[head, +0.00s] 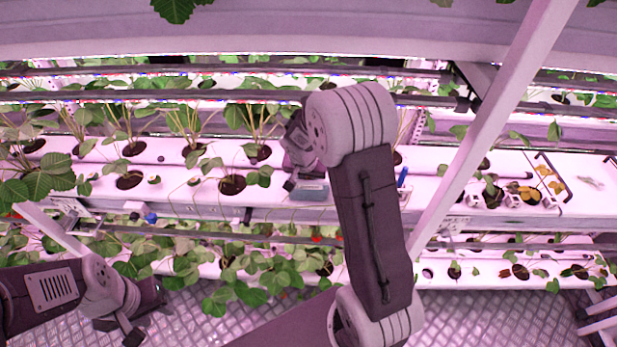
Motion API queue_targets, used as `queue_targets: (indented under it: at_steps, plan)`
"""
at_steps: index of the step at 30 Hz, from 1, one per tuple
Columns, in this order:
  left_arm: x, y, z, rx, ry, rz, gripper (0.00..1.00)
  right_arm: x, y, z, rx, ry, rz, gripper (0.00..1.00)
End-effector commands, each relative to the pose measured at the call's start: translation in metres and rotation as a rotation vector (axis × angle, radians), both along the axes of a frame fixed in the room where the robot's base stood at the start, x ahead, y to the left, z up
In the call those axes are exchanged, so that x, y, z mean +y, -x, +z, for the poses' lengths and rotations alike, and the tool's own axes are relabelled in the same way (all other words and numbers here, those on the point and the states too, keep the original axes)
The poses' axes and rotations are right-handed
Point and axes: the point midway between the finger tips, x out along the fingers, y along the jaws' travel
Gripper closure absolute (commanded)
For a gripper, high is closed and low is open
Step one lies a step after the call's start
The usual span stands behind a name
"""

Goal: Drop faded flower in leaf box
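My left gripper (132,334) is at the lower left, over the metal floor and below the rack; its opening cannot be made out. My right arm reaches up through the middle to the white rack shelf. The end of my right gripper (291,184) is small and partly hidden by its own arm beside a low blue-grey tray (310,191). I cannot tell whether it is open or holds anything. A dark-edged holder with yellowed leaves (550,182) sits at the right on the shelf; I cannot tell whether it is the leaf box. No faded flower can be made out for certain.
Strawberry plants (130,180) stand in round holes along the white shelf (330,212), with more rows below and behind. A slanted white post (490,125) crosses right of my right arm. A blue object (402,176) stands beside that arm. Small pale scraps (590,182) lie at the far right.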

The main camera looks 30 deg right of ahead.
Motion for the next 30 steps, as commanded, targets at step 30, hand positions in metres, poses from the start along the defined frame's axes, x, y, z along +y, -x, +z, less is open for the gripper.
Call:
queue_targets:
  at_steps: [30]
  plan:
    - [0.0,0.0,0.009,0.0,0.0,0.0,0.64,0.0,0.0,0.008,0.0,0.0,0.001,0.61]
